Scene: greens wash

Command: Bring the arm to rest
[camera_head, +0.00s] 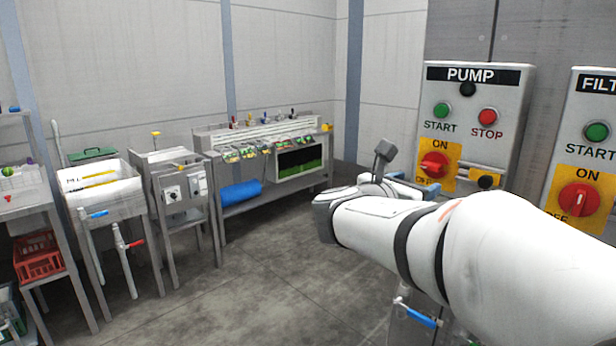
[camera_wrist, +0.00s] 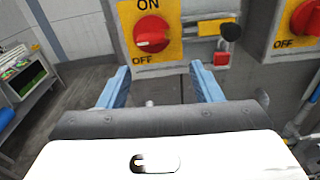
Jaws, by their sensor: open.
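My arm reaches in from the right in the head view. My gripper (camera_head: 408,184) is in front of the lower part of the PUMP panel (camera_head: 510,105), and the arm partly hides it. In the wrist view my gripper (camera_wrist: 160,72) shows two blue fingers spread apart, with nothing between them. The pump's red rotary switch (camera_wrist: 152,32) on its yellow plate is just beyond the fingers, and I see no contact. The same switch (camera_head: 434,165) shows beside my arm in the head view.
A FILTER-side panel (camera_head: 593,135) with a red switch stands at right. A sink (camera_head: 105,190), a small metal stand (camera_head: 170,160) and a long bench (camera_head: 240,205) line the left wall. A red crate (camera_head: 38,257) sits low at far left. The middle floor is clear.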

